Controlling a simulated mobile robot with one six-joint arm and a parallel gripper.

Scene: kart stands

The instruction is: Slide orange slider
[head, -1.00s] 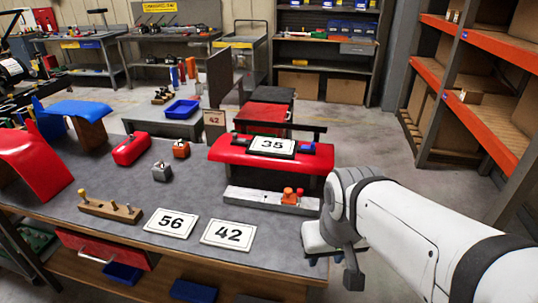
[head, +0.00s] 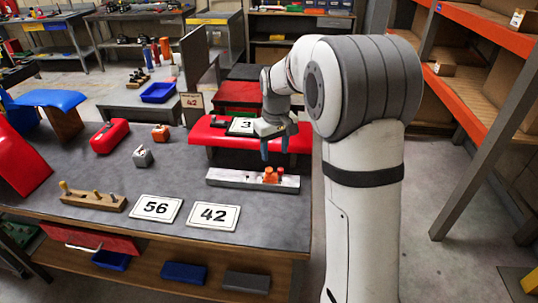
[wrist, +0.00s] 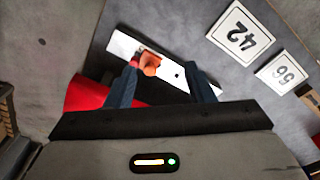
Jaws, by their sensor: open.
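The orange slider (head: 270,175) sits near the right end of a light grey metal rail (head: 230,179) on the dark tabletop. In the wrist view the orange slider (wrist: 150,63) shows between my fingers, closer to the left one, with the rail (wrist: 122,47) running diagonally behind it. My gripper (head: 278,150) is open, pointing down in front of the red stand, and appears to be above the slider. Its blue-grey fingers also show in the wrist view (wrist: 162,72). Nothing is between them that I can tell is touched.
A red stand (head: 208,137) with a partly hidden number card (head: 242,126) is close behind the rail. Cards 56 (head: 156,209) and 42 (head: 214,216) lie in front. A wooden peg block (head: 92,199) and small blocks are at left. Orange shelving (head: 490,28) stands right.

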